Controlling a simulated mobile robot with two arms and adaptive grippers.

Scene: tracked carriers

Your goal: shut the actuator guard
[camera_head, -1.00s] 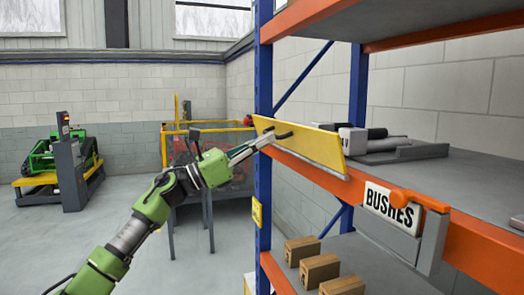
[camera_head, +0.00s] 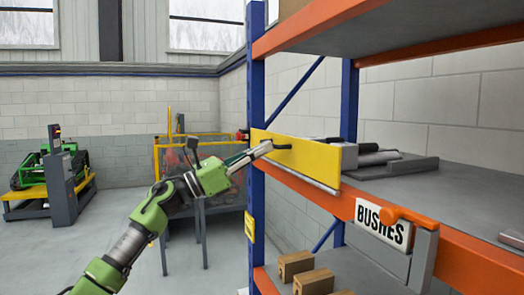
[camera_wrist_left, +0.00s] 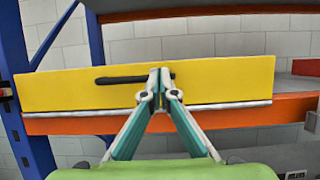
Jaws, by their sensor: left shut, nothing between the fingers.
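The actuator guard appears to be the long yellow panel (camera_head: 315,160) with a black handle (camera_head: 283,147), standing nearly upright along the front edge of the shelf. It fills the middle of the left wrist view (camera_wrist_left: 220,82), with a pale strip along its lower edge. My left gripper (camera_head: 268,147) is shut and empty, its tips at the panel's outer face next to the handle. In the left wrist view the fingertips (camera_wrist_left: 160,77) overlap the panel just right of the handle (camera_wrist_left: 120,80); touch is hard to tell. My right gripper is out of view.
Grey parts (camera_head: 385,160) lie on the shelf behind the panel. A BUSHES sign (camera_head: 383,222) and an orange-topped grey bracket (camera_head: 424,250) are at the shelf's front edge. A blue post (camera_head: 256,90) stands left. Cardboard boxes (camera_head: 313,282) sit below.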

